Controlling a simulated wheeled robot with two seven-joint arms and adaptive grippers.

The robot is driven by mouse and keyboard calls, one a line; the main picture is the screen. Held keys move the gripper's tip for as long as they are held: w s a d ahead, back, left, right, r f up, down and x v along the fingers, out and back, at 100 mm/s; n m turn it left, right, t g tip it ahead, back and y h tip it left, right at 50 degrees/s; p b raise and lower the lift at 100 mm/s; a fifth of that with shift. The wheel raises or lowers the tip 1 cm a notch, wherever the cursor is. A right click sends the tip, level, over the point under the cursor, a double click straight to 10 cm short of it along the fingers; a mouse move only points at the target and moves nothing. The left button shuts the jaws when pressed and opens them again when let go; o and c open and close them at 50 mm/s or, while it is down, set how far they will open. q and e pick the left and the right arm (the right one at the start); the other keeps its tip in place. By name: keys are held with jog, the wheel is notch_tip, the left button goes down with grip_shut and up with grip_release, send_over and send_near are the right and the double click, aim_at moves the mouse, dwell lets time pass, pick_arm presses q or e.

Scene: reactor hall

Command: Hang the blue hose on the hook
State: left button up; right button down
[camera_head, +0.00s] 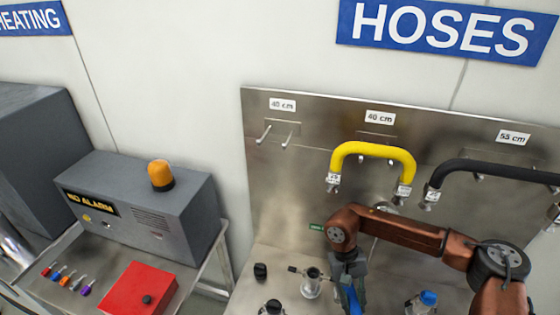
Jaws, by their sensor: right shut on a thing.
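My right gripper (350,282) points down in front of the steel hose panel, low in the picture, and is shut on the blue hose (353,300). Only a short piece of the hose shows; the rest is hidden by the gripper or lies below the picture. The gripper is below and to the right of these prongs. My left gripper is not in view.
A yellow hose (372,150) hangs under the middle "40 cm" label, and a black hose (500,169) under the "55 cm" label. Metal fittings (311,285) stand on the steel surface below. A grey alarm box (190,215) and red box (140,290) are at left.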

jog(key=shift+r, duration=0.1)
dwell(0.7)
jog(key=s+a+r+m+t+y, duration=0.2)
jog(key=a+r+m, duration=0.2)
jog(key=m, duration=0.7)
jog(key=s+a+r+m+t+y+p, duration=0.1)
jog(key=a+r+m+t, duration=0.2)
jog(key=m, duration=0.8)
jog(key=s+a+r+m+t+y+p, duration=0.1)
jog(key=s+a+r+m+t+y, duration=0.1)
jog(key=r+m, duration=0.5)
jog(key=a+m+t, duration=0.1)
jog(key=a+m, duration=0.1)
jog(key=m, duration=0.2)
jog(key=shift+s+a+r+m+y, duration=0.15)
jog(key=shift+s+a+m+y, duration=0.15)
jog(key=shift+a, duration=0.1)
jog(key=w+d+f+p, duration=0.3)
jog(key=w+d+f, duration=0.2)
jog(key=w+f, duration=0.7)
jog(key=shift+w+d+f+p, duration=0.15)
jog(key=shift+w+f+p, duration=0.15)
jog(key=shift+w, duration=0.2)
